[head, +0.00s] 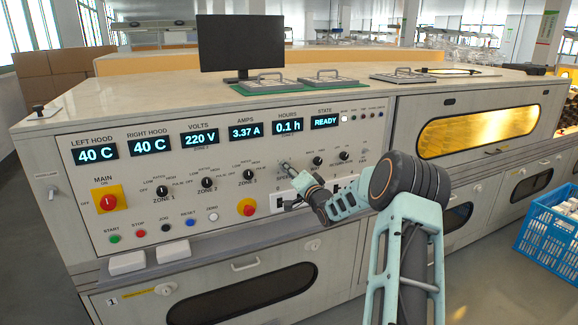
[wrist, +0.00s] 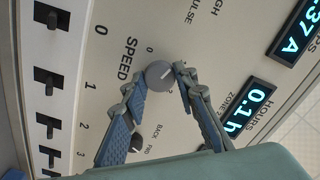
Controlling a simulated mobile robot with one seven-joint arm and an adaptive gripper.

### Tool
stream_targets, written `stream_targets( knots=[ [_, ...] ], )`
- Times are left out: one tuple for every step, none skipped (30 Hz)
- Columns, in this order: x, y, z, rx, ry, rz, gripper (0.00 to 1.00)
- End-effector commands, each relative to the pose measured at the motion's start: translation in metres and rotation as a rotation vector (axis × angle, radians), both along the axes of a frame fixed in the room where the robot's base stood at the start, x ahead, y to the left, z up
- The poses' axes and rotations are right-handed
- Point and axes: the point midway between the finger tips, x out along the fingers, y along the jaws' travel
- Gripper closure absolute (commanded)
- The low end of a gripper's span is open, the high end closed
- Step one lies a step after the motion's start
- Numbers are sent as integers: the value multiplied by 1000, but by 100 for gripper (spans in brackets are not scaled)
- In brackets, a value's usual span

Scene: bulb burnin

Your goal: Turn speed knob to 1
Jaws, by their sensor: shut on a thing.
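In the head view my gripper (head: 289,170) reaches the panel right of the ZONE 3 knob and hides most of the speed knob.
A FWD/BACK knob (wrist: 137,143) sits close to one finger. Zone knobs (head: 207,183), a red emergency button (head: 246,207) and several sliders (wrist: 50,77) are nearby on the panel. Displays (head: 245,131) run above. A blue crate (head: 548,232) stands at the right.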

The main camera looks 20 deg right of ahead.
Motion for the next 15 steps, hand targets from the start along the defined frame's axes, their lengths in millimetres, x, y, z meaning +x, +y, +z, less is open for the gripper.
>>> stream_targets(
  knots=[
    [0,-1,2,44,3,-1,98],
    [0,-1,2,71,4,-1,98],
    [0,-1,2,104,5,-1,98],
    [0,-1,1,128,5,-2,98],
    [0,-1,1,152,7,-1,98],
    [0,-1,1,180,8,-1,98],
    [0,-1,1,202,8,-1,98],
    [0,-1,1,222,8,-1,98],
    [0,-1,1,247,9,-1,98],
    [0,-1,1,264,9,-1,98],
    [0,-1,1,282,10,-1,98],
    [0,-1,1,302,10,-1,98],
    [0,0,0,316,12,-1,98],
    [0,0,0,329,12,-1,98],
    [0,-1,0,343,12,-1,98]
  ],
)
